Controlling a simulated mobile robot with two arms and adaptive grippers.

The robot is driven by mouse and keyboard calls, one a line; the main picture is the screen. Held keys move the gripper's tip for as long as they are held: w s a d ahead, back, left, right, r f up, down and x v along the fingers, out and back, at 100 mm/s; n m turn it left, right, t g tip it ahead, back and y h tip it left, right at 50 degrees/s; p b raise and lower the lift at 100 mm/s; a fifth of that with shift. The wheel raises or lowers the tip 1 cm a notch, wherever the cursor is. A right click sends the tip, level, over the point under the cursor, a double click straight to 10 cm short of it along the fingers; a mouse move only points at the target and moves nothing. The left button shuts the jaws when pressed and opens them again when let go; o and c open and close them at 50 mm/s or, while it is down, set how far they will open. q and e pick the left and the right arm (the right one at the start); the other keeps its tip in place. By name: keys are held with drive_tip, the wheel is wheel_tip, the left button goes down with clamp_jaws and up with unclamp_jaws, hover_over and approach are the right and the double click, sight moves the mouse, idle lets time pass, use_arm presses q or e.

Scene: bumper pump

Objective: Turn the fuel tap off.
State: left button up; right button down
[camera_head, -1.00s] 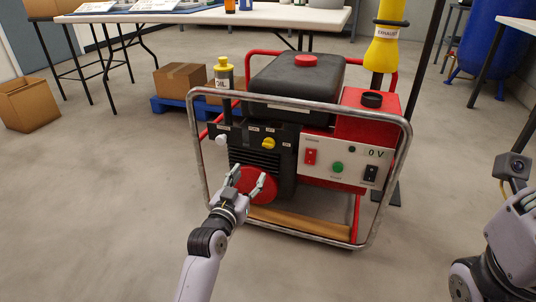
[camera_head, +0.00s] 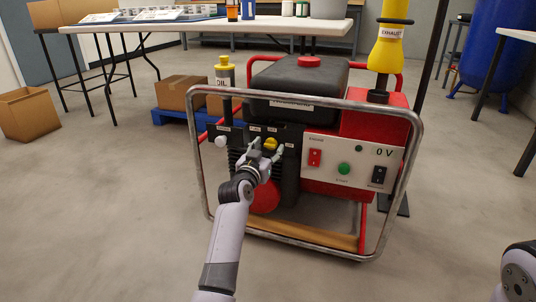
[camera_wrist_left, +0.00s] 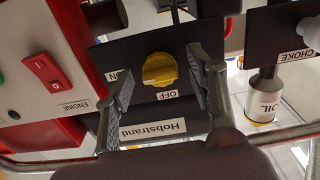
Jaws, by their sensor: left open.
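The fuel tap is a yellow knob (camera_head: 270,145) on the generator's dark front panel. My left gripper (camera_head: 267,152) is in front of the knob. In the left wrist view its open fingers (camera_wrist_left: 161,78) stand on either side of the knob, with a gap on each side. My right gripper is out of view.
A metal tube frame (camera_head: 310,102) surrounds the generator, close to my left arm. The red engine switch (camera_head: 315,157), green start button (camera_head: 344,169) and white choke knob (camera_head: 221,141) are nearby. The oil bottle (camera_head: 225,75) stands behind.

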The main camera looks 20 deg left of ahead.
use_arm(q)
drive_tip(key=shift+w, duration=0.1)
drive_tip(key=shift+c, duration=0.2)
drive_tip(key=c, duration=1.1)
